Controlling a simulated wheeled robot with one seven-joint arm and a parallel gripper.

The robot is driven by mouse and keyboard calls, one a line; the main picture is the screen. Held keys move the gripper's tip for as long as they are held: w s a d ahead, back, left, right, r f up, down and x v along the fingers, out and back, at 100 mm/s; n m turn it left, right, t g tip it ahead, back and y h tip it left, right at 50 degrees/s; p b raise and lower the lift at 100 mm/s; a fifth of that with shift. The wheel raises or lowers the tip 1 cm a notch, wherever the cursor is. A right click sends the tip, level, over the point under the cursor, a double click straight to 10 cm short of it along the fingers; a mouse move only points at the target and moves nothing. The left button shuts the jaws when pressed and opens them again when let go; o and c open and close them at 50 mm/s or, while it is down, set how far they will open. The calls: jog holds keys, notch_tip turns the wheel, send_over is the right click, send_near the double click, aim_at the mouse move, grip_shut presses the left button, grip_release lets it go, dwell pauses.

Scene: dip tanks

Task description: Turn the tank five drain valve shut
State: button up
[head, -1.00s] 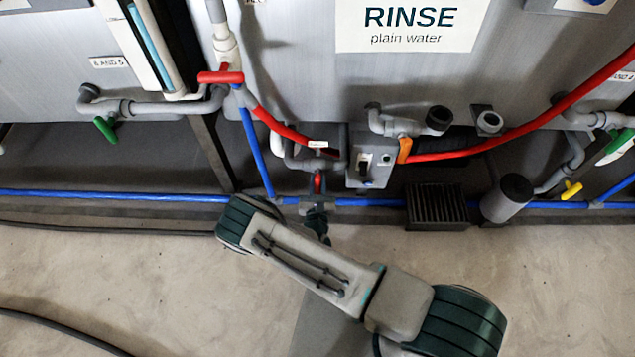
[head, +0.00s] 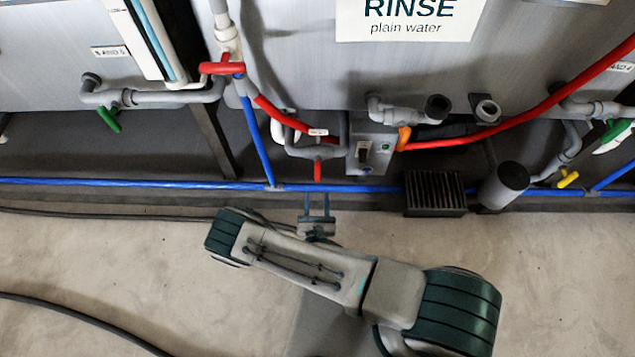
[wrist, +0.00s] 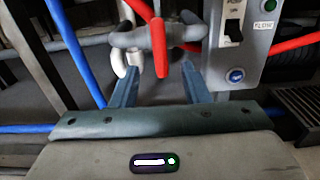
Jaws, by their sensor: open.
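A small valve with a red handle (head: 317,171) sits low on a grey pipe (head: 330,152) under the rinse tank. In the wrist view the red handle (wrist: 160,65) stands upright, crosswise to the level grey pipe (wrist: 185,33). I cannot read a tank number on this valve. My gripper (head: 316,198) is open and empty just below the handle in the head view. In the wrist view my gripper (wrist: 160,80) has one finger on each side of the handle's line, with clear gaps and no contact visible.
A control box (head: 371,150) stands close right of the valve. A blue pipe (head: 350,189) runs low behind my gripper. A larger red-handled valve (head: 221,68), an orange handle (head: 404,138) and a black grate (head: 434,193) are near. The floor (head: 110,265) is mostly clear.

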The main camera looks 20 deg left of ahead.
jog(key=shift+v, duration=1.45)
